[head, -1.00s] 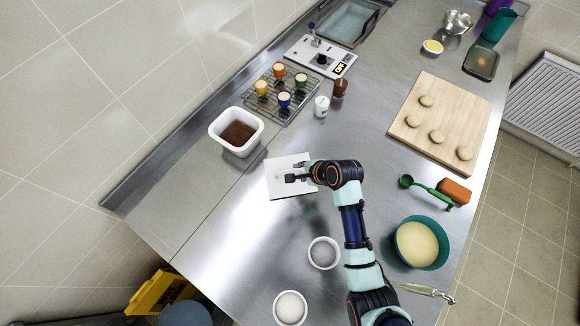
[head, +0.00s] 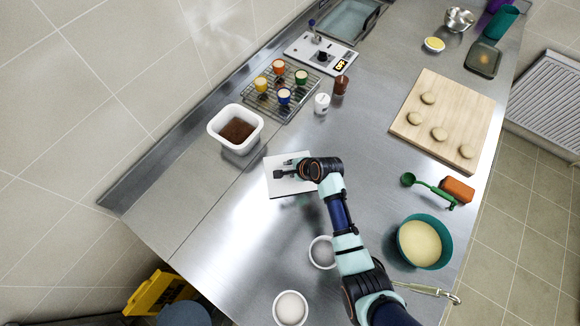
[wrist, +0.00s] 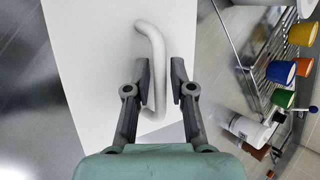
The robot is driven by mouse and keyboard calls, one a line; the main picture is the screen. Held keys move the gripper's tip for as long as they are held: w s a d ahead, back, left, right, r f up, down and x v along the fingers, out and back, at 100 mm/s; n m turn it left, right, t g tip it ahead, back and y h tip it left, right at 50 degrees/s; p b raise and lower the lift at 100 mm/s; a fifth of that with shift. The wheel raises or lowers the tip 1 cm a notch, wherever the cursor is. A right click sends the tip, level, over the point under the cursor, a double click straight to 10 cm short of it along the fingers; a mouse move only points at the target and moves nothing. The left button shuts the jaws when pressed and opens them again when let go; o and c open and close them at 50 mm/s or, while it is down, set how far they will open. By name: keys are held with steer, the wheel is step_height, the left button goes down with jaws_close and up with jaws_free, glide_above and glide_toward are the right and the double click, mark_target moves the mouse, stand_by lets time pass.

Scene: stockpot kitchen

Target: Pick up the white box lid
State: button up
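The white box lid (head: 273,187) lies flat on the steel counter, in front of the white box (head: 225,143) with brown contents. In the wrist view the lid (wrist: 95,40) fills the left and middle, with a raised white bar handle (wrist: 157,50) on it. My gripper (head: 287,172) is over the lid. In the wrist view my gripper (wrist: 160,80) has its two fingers apart, one on either side of the handle. Gaps show between the fingers and the handle, narrower at the left finger. The handle's near end is partly hidden by the left finger.
A wire rack (head: 262,106) with several coloured cups stands behind the lid, with a white jar (head: 321,104) beside it. Two white bowls (head: 290,308) (head: 322,252) stand nearer me. A dough board (head: 455,110) is at right. The counter between lid and board is clear.

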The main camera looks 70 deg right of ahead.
jaws_close()
